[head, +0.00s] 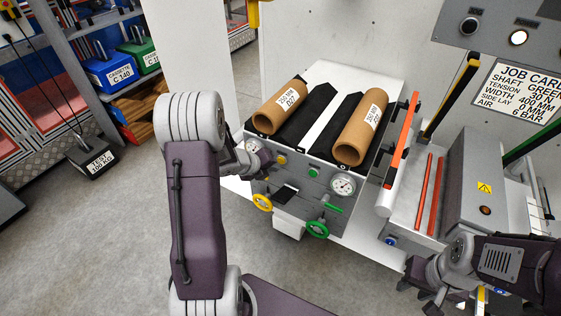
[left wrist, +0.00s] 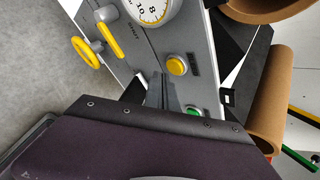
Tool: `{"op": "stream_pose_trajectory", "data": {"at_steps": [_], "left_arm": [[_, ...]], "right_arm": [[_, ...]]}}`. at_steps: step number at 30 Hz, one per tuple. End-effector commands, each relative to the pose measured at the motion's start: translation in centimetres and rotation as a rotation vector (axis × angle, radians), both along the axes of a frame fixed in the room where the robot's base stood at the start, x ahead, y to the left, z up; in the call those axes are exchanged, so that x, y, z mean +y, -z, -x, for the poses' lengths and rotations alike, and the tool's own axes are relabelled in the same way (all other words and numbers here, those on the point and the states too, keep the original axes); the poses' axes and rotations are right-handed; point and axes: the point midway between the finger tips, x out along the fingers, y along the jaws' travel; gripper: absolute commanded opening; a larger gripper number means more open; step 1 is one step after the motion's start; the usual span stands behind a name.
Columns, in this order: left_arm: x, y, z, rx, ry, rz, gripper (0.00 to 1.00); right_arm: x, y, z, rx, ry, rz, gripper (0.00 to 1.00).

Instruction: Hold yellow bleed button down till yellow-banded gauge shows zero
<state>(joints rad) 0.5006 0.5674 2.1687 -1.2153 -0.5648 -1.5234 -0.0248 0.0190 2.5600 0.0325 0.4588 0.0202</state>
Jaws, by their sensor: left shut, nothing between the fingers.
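The yellow bleed button (head: 282,160) is on the grey sloping panel; it also shows, domed and uncovered, in the left wrist view (left wrist: 176,65). My left gripper (head: 266,158) is at the panel just left of it. In the left wrist view, its dark fingers (left wrist: 163,86) are shut and empty, pointing at the panel beside the yellow button; contact cannot be told. A yellow-rimmed gauge (left wrist: 152,8) is cut off by the top edge there, and its needle cannot be read. My right gripper (head: 424,287) is at lower right, away from the panel, its jaws unclear.
A green button (head: 313,171) and a second gauge (head: 343,185) are to the right. A yellow handwheel (head: 262,202) and green handwheel (head: 317,228) project below. Two brown rolls (head: 280,107) (head: 362,127) lie above the panel. Open floor is at left.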

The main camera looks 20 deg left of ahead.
Motion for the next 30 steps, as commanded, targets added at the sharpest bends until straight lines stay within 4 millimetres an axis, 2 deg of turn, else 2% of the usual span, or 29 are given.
{"op": "stream_pose_trajectory", "data": {"at_steps": [21, 30], "left_arm": [[0.0, 0.0, 0.0, 0.0, 0.0, 0.0, 0.0], [-0.06, -0.05, -0.84, 0.0, 0.0, 0.0, 0.0]], "right_arm": [[0.0, 0.0, 0.0, 0.0, 0.0, 0.0, 0.36], [0.0, -0.2, 0.0, 0.0, 0.0, 0.0, 0.36]]}}
